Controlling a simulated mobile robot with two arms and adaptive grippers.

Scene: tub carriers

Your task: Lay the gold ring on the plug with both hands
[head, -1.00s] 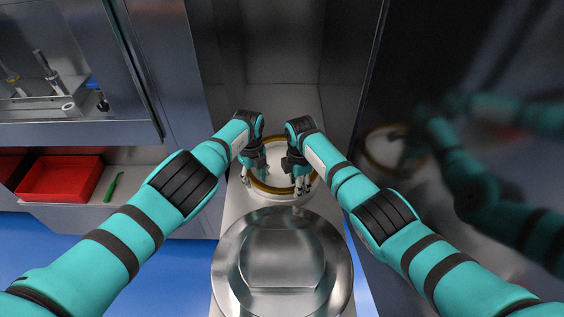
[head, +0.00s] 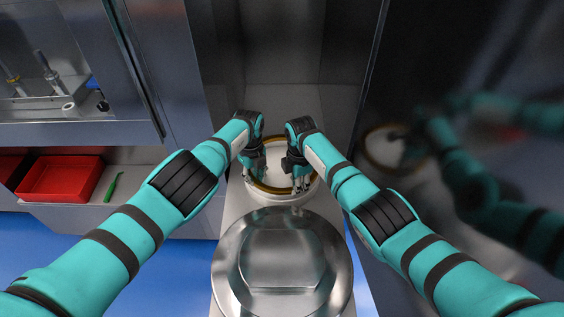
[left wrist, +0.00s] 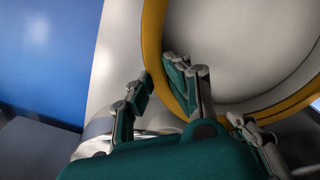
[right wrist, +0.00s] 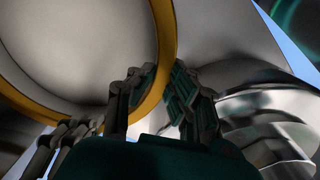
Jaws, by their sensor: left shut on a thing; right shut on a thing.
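The gold ring (head: 270,189) is level over the round white plug (head: 283,199), at the far end of the narrow bench. My left gripper (head: 248,180) is shut on the ring's left side. In the left wrist view, its fingers (left wrist: 158,88) straddle the gold band (left wrist: 152,45). My right gripper (head: 301,184) is shut on the ring's right side. In the right wrist view, its fingers (right wrist: 152,92) are on both sides of the gold band (right wrist: 164,40). I cannot tell whether the ring touches the plug.
A round steel lid or tub (head: 282,265) stands on the bench just in front. A steel wall closes the back, and a dark glossy panel (head: 460,120) on the right mirrors my arms. A red tray (head: 60,179) and a green tool (head: 114,186) lie on the left shelf.

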